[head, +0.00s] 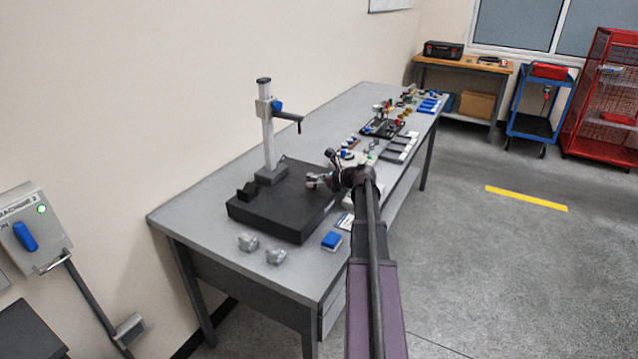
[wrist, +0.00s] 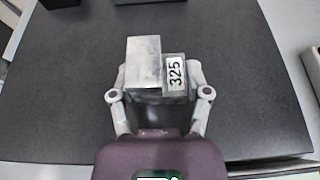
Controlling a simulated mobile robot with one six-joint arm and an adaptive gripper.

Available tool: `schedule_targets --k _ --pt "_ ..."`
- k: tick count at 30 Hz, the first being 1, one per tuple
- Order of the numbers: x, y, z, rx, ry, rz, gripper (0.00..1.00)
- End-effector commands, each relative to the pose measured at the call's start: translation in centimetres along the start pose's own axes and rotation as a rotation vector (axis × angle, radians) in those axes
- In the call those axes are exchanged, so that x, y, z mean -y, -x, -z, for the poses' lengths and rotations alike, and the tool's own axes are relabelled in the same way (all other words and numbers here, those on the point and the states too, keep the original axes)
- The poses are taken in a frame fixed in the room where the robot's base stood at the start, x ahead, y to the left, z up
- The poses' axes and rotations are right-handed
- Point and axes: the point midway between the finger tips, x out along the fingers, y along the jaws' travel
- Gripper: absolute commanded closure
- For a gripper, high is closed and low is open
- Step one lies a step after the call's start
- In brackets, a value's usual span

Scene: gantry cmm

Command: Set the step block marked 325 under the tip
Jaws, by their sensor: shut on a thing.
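My gripper (wrist: 160,90) is shut on the step block marked 325 (wrist: 145,62), a grey metal block with a taller part at left and a lower labelled part at right in the wrist view. In the head view my gripper (head: 314,181) is over the right part of the black surface plate (head: 270,222). I cannot tell whether the block touches the plate. A grey stand (head: 267,140) rises from the back of the plate, with a dark arm (head: 290,117) reaching right from it.
A small black block (head: 248,191) sits on the plate's left part. Two grey blocks (head: 248,242) (head: 276,256) and a blue-topped box (head: 331,240) lie on the bench in front. Several small items crowd the bench's far end. The plate's front part is clear.

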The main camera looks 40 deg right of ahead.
Motion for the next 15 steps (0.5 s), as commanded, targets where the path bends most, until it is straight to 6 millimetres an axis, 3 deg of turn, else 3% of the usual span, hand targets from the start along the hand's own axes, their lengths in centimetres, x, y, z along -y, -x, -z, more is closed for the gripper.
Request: schedule_targets --k 15 --pt "0.0 -2.8 -1.0 0.0 -0.001 -0.001 0.95"
